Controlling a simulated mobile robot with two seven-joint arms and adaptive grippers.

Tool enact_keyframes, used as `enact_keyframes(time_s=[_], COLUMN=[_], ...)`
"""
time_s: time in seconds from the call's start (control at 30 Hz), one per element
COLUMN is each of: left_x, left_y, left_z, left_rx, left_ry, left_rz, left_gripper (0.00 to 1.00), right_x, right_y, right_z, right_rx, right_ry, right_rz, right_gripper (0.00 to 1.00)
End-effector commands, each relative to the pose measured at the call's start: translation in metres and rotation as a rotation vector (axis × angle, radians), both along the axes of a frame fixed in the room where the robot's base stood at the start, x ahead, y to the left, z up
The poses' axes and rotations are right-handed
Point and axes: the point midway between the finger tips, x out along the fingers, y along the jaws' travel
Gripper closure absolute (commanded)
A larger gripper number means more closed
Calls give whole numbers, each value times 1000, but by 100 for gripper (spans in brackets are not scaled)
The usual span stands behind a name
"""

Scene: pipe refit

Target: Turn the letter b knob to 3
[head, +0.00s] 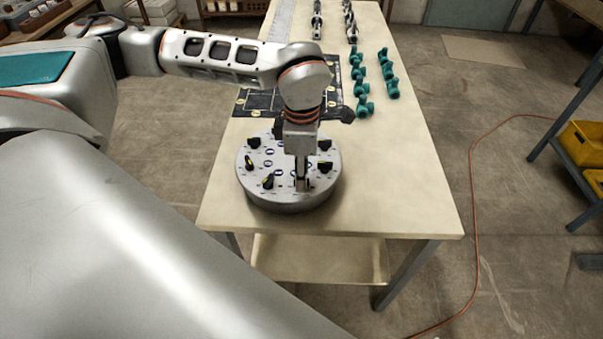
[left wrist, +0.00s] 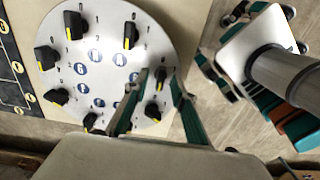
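A round pale panel (head: 250,184) lies at the near end of the table, with several black knobs around its rim. The knobs have yellow pointer marks, with digits beside them and blue round labels further in. The labels are too small to read, so I cannot tell which knob is letter b. My left gripper (head: 302,186) points down at the panel's near right part. In the left wrist view its two fingers (left wrist: 159,76) stand apart on either side of one knob (left wrist: 160,80), apparently with small gaps. My right gripper is not in view.
Behind the panel lies a dark marked mat (head: 262,102). Green pipe fittings (head: 362,88) stand in rows beside it, with metal fittings (head: 317,20) further back. Yellow bins (head: 580,143) sit on a rack at the right. An orange cable (head: 474,200) runs along the floor.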

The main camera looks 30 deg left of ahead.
Motion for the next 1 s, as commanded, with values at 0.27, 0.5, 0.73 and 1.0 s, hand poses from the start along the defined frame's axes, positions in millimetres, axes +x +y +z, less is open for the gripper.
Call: enact_keyframes(time_s=[0.27, 0.5, 0.73, 1.0], left_x=[-1, 0, 0, 0], left_y=[0, 0, 0, 0], left_z=[-1, 25, 73, 111], left_rx=[0, -1, 0, 0], left_ry=[4, -1, -1, 0], left_rz=[1, 0, 2, 1], left_gripper=[75, 75, 75, 75], right_x=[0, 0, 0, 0], right_y=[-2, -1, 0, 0], right_z=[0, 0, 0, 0], right_rx=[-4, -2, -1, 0], right_ry=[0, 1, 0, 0], right_rz=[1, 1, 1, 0], right_gripper=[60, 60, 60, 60])
